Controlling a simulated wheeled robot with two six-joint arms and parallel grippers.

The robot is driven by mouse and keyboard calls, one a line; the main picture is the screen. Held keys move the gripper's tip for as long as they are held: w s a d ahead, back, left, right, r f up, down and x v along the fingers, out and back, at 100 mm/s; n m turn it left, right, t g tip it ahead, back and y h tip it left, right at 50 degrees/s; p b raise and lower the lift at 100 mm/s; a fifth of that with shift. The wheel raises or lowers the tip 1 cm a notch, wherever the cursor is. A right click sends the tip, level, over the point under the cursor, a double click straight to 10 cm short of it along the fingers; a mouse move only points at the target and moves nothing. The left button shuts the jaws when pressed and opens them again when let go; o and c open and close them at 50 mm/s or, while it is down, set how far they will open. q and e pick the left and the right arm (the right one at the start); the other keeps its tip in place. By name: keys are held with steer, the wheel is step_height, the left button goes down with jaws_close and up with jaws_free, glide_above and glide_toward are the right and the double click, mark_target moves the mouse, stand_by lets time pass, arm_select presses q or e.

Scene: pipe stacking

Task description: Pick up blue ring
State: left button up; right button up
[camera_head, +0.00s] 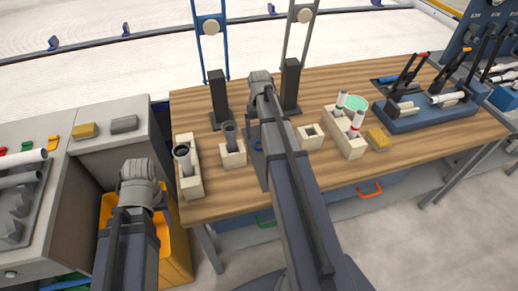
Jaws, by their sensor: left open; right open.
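My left arm stands at the lower left, in front of the table's left edge. Its fingers are hidden too. I see nothing held by either arm.
Two dark posts (217,98) stand behind.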

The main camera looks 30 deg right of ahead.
mark_target(259, 146)
steer(key=shift+f, duration=0.1)
step_height(259, 146, down, 5)
steer(key=b, duration=0.5)
steer(key=shift+s+a, duration=0.1)
steer(key=shift+a, duration=0.05)
jaws_close()
stand_by(0.5)
